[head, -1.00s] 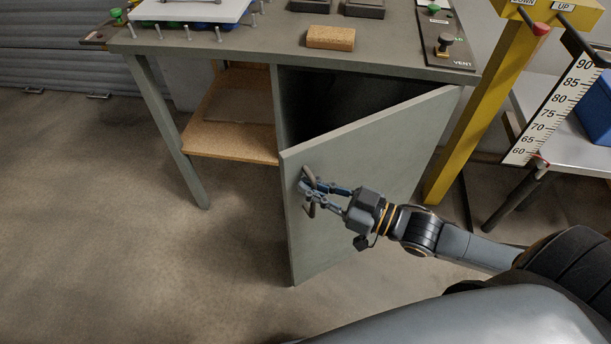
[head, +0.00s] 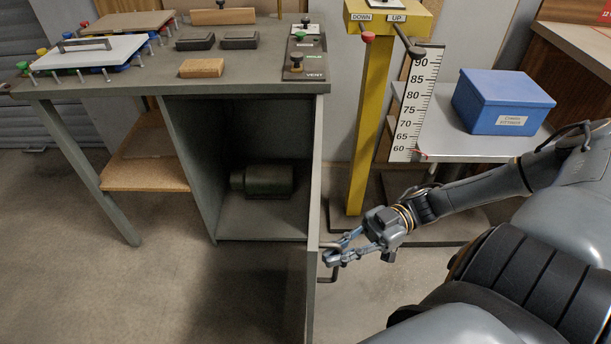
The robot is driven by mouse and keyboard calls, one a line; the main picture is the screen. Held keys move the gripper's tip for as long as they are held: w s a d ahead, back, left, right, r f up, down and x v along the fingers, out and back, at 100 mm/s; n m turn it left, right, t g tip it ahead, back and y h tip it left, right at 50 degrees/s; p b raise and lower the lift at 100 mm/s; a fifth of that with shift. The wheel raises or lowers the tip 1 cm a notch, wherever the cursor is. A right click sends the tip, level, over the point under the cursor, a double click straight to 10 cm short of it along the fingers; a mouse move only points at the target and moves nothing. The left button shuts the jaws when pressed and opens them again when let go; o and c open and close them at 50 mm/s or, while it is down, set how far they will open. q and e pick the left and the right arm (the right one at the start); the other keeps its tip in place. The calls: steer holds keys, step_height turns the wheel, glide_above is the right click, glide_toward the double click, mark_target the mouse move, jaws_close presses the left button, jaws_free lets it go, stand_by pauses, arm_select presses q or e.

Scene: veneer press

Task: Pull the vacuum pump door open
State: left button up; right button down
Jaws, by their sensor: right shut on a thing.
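The vacuum pump door (head: 316,190) is a grey-green panel hinged at the right side of the bench cabinet. It stands wide open, seen nearly edge-on, reaching out toward me. Its bar handle (head: 333,274) is on the right-hand face of the door. My right gripper (head: 335,255) is shut on the handle, coming from the right. Inside the open cabinet, the dark green vacuum pump (head: 262,181) lies on the cabinet floor. My left gripper is not in view.
The bench top (head: 130,82) carries a cork block (head: 202,68), dark blocks and a control panel (head: 305,60). A yellow post (head: 367,120) and a white scale board (head: 412,105) stand right of the door. A blue box (head: 500,100) sits on a side table. Floor at left is clear.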

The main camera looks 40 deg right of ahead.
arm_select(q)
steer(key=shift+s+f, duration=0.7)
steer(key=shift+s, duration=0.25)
arm_select(e)
steer(key=shift+n+g, duration=0.5)
steer(key=shift+g, duration=0.4)
steer(key=s+d, duration=0.1)
steer(key=d, duration=0.1)
steer(key=s+d, duration=0.1)
steer(key=shift+s+d+r, duration=0.1)
steer(key=shift+d, duration=0.3)
steer(key=c, duration=1.7)
jaws_free()
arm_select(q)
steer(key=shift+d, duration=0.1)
arm_select(e)
steer(key=d, duration=1.2)
steer(key=shift+s, duration=0.3)
